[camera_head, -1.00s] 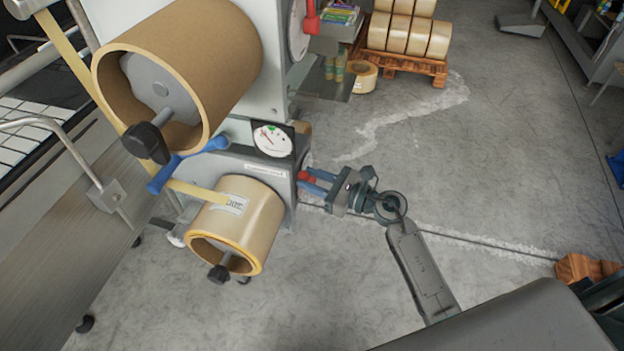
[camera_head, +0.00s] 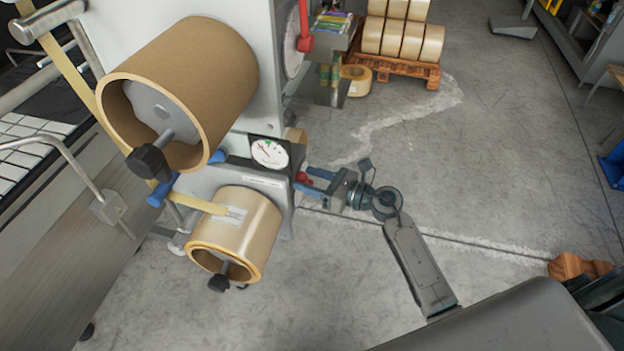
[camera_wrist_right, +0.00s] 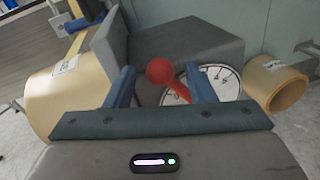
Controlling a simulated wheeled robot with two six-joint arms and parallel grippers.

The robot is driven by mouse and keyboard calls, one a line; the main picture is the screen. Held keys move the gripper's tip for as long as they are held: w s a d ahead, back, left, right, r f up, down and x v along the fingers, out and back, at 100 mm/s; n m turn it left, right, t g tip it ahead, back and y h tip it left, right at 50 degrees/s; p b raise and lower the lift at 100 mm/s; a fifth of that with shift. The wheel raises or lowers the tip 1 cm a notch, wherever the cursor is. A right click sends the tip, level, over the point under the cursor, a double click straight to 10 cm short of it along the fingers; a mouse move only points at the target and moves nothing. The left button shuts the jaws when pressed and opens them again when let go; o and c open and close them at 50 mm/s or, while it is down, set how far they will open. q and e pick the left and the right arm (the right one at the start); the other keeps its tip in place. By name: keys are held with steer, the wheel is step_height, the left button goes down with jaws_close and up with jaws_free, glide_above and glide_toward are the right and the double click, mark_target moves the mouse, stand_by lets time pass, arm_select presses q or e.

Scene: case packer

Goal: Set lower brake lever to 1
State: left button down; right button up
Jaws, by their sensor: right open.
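The lower brake lever is red with a round knob (camera_wrist_right: 159,71); in the head view a small red part of it (camera_head: 302,177) shows at the right side of the lower unit. Its white numbered dial (camera_wrist_right: 228,86) lies behind it in the right wrist view, partly hidden by a finger. My right gripper (camera_wrist_right: 163,85) is open, its blue fingers on either side of the lever, the knob nearer the left finger. I cannot tell whether a finger touches it. In the head view the right gripper (camera_head: 311,182) reaches in from the right. My left gripper is not in view.
An upper red lever (camera_head: 304,36) sits on the machine above. A large brown roll (camera_head: 190,85) and a lower tape roll (camera_head: 245,228) stick out at the left. A gauge (camera_head: 269,153) sits between them. The floor right of the machine is mostly clear.

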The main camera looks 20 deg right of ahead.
steer(key=shift+s+d, duration=0.1)
steer(key=b+v, duration=0.4)
steer(key=v, duration=0.6)
steer(key=shift+s+d, duration=0.15)
steer(key=shift+d, duration=0.05)
steer(key=shift+r, duration=0.1)
